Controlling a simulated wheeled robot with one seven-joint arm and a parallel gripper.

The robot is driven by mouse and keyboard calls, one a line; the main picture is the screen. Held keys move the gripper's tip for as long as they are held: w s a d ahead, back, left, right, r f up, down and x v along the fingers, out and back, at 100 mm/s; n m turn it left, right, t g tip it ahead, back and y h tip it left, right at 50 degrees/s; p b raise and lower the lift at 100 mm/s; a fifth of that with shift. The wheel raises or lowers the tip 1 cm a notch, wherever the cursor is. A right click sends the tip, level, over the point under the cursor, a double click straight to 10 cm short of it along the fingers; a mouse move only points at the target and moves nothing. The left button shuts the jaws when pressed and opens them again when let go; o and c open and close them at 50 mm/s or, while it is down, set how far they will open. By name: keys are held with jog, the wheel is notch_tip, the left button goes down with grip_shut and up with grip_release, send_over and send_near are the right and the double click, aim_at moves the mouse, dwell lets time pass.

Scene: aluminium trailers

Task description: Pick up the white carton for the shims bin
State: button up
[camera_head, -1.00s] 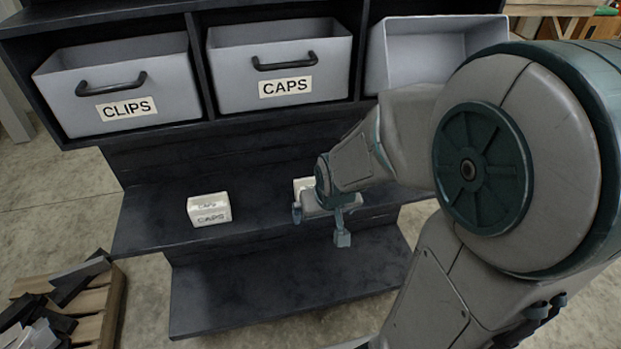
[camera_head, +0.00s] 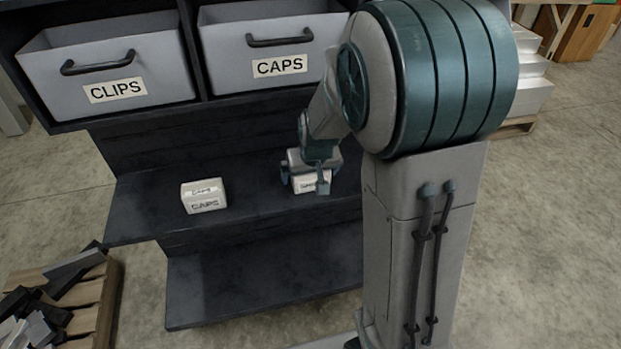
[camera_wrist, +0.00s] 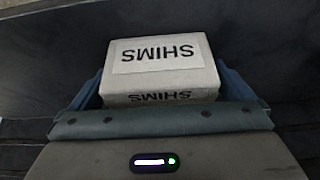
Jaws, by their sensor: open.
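The white carton labelled SHIMS (camera_wrist: 160,68) lies on the dark shelf. In the wrist view its lettering is upside down and it sits between my gripper's two blue fingers (camera_wrist: 160,90). My gripper is open around it, with one finger on each side; I cannot tell whether either touches it. In the head view the carton (camera_head: 312,182) is partly hidden behind my gripper (camera_head: 304,184). A second white carton, labelled CAPS (camera_head: 204,197), stands on the same shelf to the left.
A CLIPS bin (camera_head: 150,72) and a CAPS bin (camera_head: 300,48) sit in the dark rack above the shelf (camera_head: 140,215). My arm hides the rack's right part. A wooden pallet (camera_head: 92,310) with dark pieces is at the lower left. A lower shelf (camera_head: 240,285) is bare.

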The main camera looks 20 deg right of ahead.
jog(key=c, duration=0.9)
jog(key=shift+r, duration=0.1)
jog(key=shift+c, duration=0.2)
